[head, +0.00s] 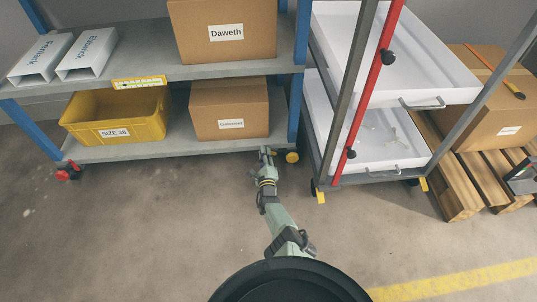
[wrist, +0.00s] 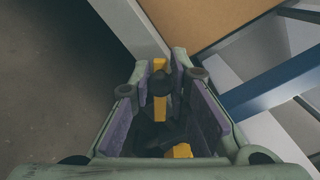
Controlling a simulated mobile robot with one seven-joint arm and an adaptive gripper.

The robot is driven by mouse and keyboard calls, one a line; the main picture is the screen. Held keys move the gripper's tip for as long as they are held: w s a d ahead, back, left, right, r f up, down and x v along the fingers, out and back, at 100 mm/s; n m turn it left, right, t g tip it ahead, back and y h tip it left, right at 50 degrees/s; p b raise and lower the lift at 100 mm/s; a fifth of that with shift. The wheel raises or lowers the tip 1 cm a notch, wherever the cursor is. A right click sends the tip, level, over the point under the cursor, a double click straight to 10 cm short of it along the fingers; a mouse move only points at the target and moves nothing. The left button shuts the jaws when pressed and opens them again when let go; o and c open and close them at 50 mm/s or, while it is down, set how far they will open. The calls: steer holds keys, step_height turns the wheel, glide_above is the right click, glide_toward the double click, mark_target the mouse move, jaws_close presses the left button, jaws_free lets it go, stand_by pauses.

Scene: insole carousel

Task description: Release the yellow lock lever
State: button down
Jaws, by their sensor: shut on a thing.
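The yellow lock lever (wrist: 160,108) is on a black caster (wrist: 150,137) under the shelf's right front post. In the wrist view, yellow parts and the black caster sit between my gripper's purple pads. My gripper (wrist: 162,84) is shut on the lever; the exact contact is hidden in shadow. In the head view, my gripper (head: 267,152) is low at the shelf's front right corner, just left of a yellow caster part (head: 292,156). The lever's tilt is hard to tell.
The grey shelf (head: 190,147) carries a yellow bin (head: 115,132) and cardboard boxes (head: 230,118). A red caster part (head: 68,171) is at its left. A trolley with white trays (head: 375,165) and yellow caster levers (head: 321,197) stands close right. The floor in front is clear.

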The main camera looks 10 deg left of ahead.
steer(key=shift+s+a+f+n+b, duration=0.1)
steer(key=shift+a+f+n+b, duration=0.2)
steer(key=shift+n, duration=0.45)
steer(key=shift+a+f+n+b, duration=0.1)
steer(key=shift+f+n, duration=0.25)
steer(key=shift+n, duration=0.4)
steer(key=c, duration=1.5)
jaws_free()
steer(key=shift+f, duration=0.1)
